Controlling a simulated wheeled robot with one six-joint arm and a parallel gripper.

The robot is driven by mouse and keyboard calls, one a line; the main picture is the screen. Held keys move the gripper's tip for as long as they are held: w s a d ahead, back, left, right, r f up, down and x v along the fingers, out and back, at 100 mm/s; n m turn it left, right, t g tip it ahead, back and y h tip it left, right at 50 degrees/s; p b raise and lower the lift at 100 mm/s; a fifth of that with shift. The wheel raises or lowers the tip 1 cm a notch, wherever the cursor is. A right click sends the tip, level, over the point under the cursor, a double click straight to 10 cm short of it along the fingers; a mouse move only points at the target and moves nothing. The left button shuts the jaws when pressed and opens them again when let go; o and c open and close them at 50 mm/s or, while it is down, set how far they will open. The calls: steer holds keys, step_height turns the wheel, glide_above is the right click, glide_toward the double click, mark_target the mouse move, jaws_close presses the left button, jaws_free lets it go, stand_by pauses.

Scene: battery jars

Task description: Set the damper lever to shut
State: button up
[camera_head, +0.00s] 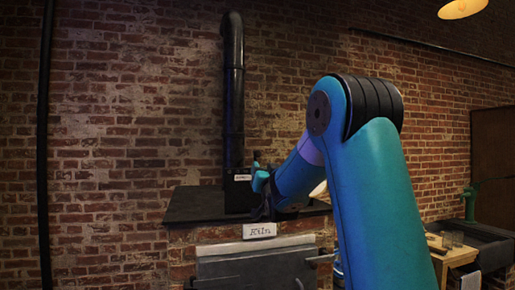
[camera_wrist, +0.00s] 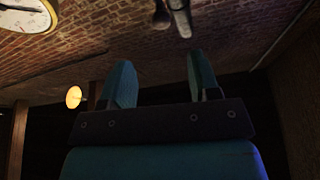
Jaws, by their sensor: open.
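My gripper (camera_head: 259,172) is at the black flue pipe (camera_head: 234,90) in the head view, just right of a small dark box (camera_head: 238,190) with a pale label at the pipe's foot. In the wrist view my gripper (camera_wrist: 158,65) is open, with nothing between its two teal fingers. I cannot make out the damper lever for certain in the head view; my gripper and arm may hide it. In the wrist view a dark rounded end (camera_wrist: 161,18) and a paler rod (camera_wrist: 180,18) show beyond the fingertips; I cannot tell whether either is the lever.
The brick kiln has a dark top slab (camera_head: 195,205), a sign reading "Kiln" (camera_head: 259,230) and a metal door (camera_head: 255,268). A wooden table (camera_head: 452,256) and a dark sink (camera_head: 478,240) stand at right. A lamp (camera_wrist: 74,97) and a clock (camera_wrist: 28,14) show in the wrist view.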

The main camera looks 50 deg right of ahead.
mark_target(258, 154)
steer(key=p+x, duration=0.5)
steer(key=x, duration=0.5)
steer(key=shift+w+d+r+p, duration=0.1)
steer(key=shift+w+r+p, duration=0.15)
steer(key=shift+p, duration=0.1)
steer(key=shift+w+d+r, duration=0.1)
steer(key=shift+w+d, duration=0.25)
steer(key=shift+w, duration=0.15)
jaws_close()
steer(key=shift+a, duration=0.1)
